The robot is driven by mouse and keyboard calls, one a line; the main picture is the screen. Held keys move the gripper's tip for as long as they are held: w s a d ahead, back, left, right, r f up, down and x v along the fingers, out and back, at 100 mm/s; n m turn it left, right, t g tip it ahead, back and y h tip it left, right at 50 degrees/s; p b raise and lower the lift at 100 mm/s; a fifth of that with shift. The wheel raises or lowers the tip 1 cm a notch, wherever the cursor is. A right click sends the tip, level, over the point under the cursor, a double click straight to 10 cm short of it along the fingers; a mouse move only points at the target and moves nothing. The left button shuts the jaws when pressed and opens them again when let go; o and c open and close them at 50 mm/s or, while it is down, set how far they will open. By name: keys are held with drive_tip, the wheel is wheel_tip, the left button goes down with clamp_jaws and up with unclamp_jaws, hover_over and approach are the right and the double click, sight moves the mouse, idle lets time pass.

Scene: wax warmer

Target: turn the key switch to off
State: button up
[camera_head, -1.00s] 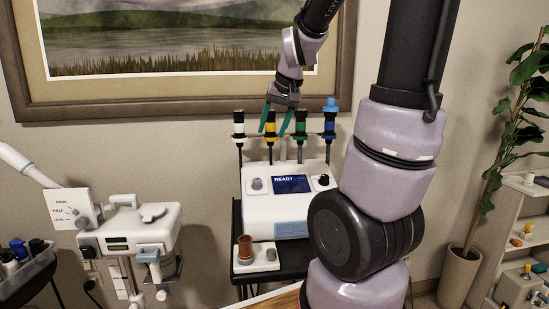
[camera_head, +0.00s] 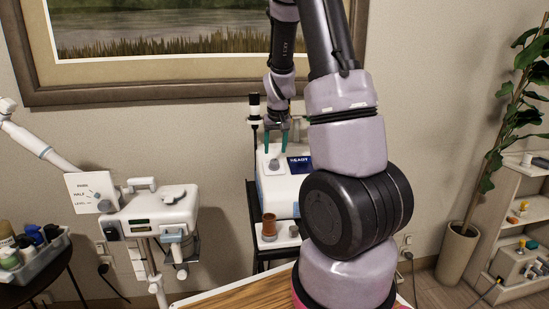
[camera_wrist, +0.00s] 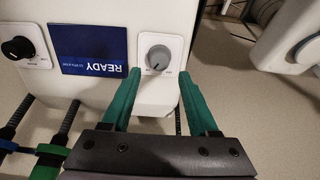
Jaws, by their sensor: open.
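The white device (camera_head: 280,196) with a blue READY screen (camera_head: 300,163) stands in the middle of the head view. A grey round switch (camera_head: 274,166) sits on its face left of the screen. In the wrist view this grey switch (camera_wrist: 158,57) is on a pale plate, with a small pointer mark; its lettering is too small to read. My gripper (camera_head: 277,148) is open and empty, with green fingers just above the switch in the head view. In the wrist view its fingertips (camera_wrist: 160,73) lie on either side of the switch's lower edge; contact cannot be told.
A black knob (camera_wrist: 17,48) is on the panel's other side in the wrist view. Coloured holders (camera_wrist: 48,152) line the device's back edge. A brown jar (camera_head: 269,226) stands in front. A white machine (camera_head: 160,214) stands at left. My arm hides the device's right side.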

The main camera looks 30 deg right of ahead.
sight(274, 161)
drive_tip(key=shift+x, duration=2.55)
clamp_jaws()
drive_tip(key=n, duration=0.6)
drive_tip(key=shift+d, duration=0.15)
drive_tip(key=n, duration=0.6)
unclamp_jaws()
drive_tip(key=shift+n, duration=0.6)
drive_tip(key=v, duration=0.6)
drive_tip(key=shift+r, duration=0.15)
